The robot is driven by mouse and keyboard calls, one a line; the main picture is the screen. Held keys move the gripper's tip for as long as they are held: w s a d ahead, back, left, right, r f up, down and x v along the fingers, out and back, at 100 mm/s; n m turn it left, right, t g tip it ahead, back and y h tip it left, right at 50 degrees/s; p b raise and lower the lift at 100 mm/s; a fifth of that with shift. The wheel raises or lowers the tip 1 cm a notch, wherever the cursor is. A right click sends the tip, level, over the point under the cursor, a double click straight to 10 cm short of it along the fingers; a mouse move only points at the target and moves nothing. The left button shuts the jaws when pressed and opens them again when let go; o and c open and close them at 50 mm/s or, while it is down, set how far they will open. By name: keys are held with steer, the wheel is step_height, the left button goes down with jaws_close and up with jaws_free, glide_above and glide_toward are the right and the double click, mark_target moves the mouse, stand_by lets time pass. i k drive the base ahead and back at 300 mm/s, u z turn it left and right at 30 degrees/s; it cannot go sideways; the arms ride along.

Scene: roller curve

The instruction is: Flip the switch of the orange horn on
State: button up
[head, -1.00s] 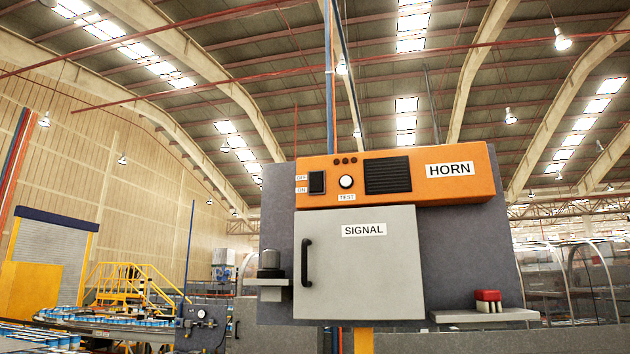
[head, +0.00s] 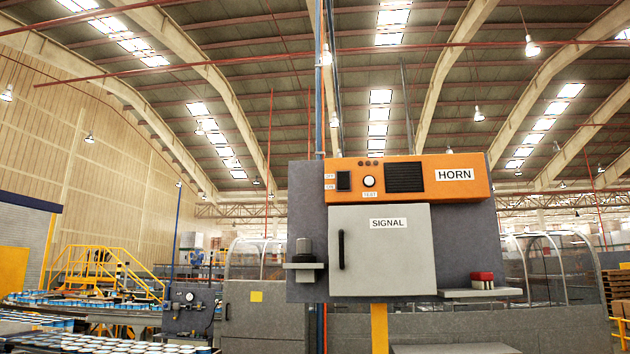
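The orange horn box (head: 425,195), labelled HORN, is fixed to the top of a grey panel (head: 470,240). Its black rocker switch (head: 343,181) is at the left end, beside small OFF and ON labels, OFF above ON. Which way the rocker is tipped is too small to tell. A round white TEST button (head: 369,181) sits right of the switch, with a black grille (head: 404,177) further right. My gripper does not show in the head view.
Below the horn is a closed grey SIGNAL cabinet (head: 385,265) with a black handle. A conveyor with cans (head: 120,346) is lower left.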

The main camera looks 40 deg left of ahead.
mark_target(343, 177)
steer(key=u, duration=1.25)
